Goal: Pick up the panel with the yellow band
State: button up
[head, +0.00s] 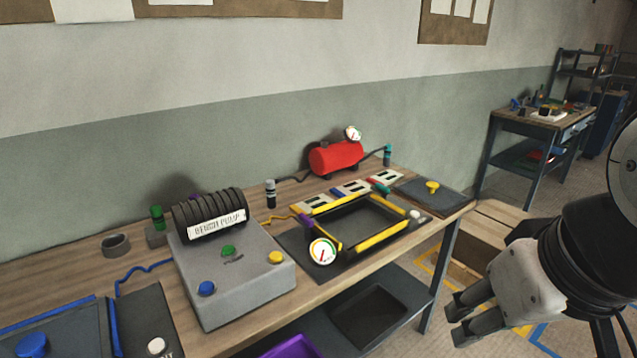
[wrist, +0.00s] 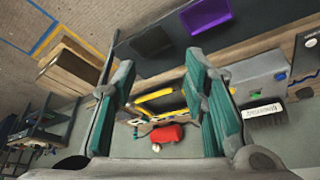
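A black mould (head: 368,225) edged with yellow strips lies on the workbench; the yellow strips (wrist: 158,98) also show in the wrist view. Behind the mould is a row of small pale cards (head: 350,188) with coloured parts. I cannot tell for sure which of these is the panel with the yellow band. My gripper (head: 458,319) is at the lower right in the head view, off the bench's front edge. In the wrist view my gripper (wrist: 160,65) is open, with nothing held between its fingers.
A grey pump box (head: 235,283) stands left of the mould, with a round gauge (head: 322,251) at the mould's front corner. A red tank (head: 336,158) stands behind. The lower shelf holds a purple tray (head: 293,347) and a dark tray (head: 368,313). A wooden box (head: 480,250) stands right of the bench.

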aim_at(305, 207)
jog(key=i+l+u, duration=0.35)
jog(key=i+l, duration=0.15)
jog(key=i, duration=0.4)
jog(key=i+l+u, duration=0.4)
jog(key=i+l, duration=0.3)
jog(key=i, duration=0.1)
